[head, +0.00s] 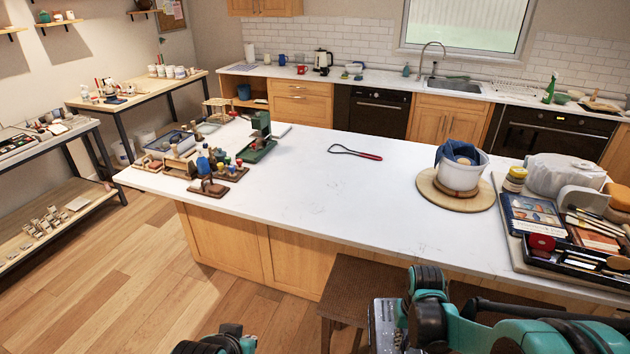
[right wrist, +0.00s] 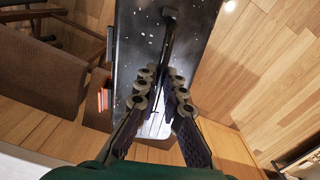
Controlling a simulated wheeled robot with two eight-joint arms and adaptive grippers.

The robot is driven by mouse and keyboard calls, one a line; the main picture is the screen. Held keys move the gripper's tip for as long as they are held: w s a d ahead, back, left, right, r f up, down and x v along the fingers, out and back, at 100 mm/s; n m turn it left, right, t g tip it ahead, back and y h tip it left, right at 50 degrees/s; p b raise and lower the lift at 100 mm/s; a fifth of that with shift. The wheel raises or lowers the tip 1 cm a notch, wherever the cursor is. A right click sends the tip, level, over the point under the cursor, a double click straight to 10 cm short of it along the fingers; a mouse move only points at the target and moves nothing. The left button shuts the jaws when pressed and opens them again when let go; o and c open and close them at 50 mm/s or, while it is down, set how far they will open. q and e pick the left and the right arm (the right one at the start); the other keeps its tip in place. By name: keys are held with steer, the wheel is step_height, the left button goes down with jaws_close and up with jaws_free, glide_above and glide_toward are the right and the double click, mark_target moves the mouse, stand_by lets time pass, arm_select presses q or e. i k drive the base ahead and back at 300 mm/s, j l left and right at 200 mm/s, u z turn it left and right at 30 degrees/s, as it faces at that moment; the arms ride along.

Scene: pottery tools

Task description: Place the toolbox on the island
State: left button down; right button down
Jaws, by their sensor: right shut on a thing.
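The toolbox (right wrist: 195,45) is a dark, white-speckled box with a long bar handle on top. My right gripper (right wrist: 162,85) is shut on its handle in the right wrist view, with the wooden floor below. In the head view only a grey speckled part of the toolbox (head: 384,326) shows at the bottom edge, beside my right arm and in front of the island. The island (head: 330,200) has a white top over wooden cabinets. My left gripper is not seen; only a piece of my left arm shows at the bottom edge.
On the island, several small tools and stands (head: 205,165) crowd the left end. A red-handled loop tool (head: 356,153) lies mid-top. A white pot (head: 460,175) on a round board and a crowded tray (head: 530,250) fill the right. The front middle is clear. A brown stool (head: 350,290) stands before the island.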

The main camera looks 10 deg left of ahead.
mark_target(325, 176)
steer(key=i+j, duration=0.1)
steer(key=j, duration=0.3)
steer(key=i+j, duration=0.15)
steer(key=j, duration=0.25)
steer(key=i+j, duration=0.1)
steer(key=j, duration=0.3)
steer(key=i+j, duration=0.15)
steer(key=j, duration=0.2)
steer(key=i+j, duration=0.1)
steer(key=j, duration=0.3)
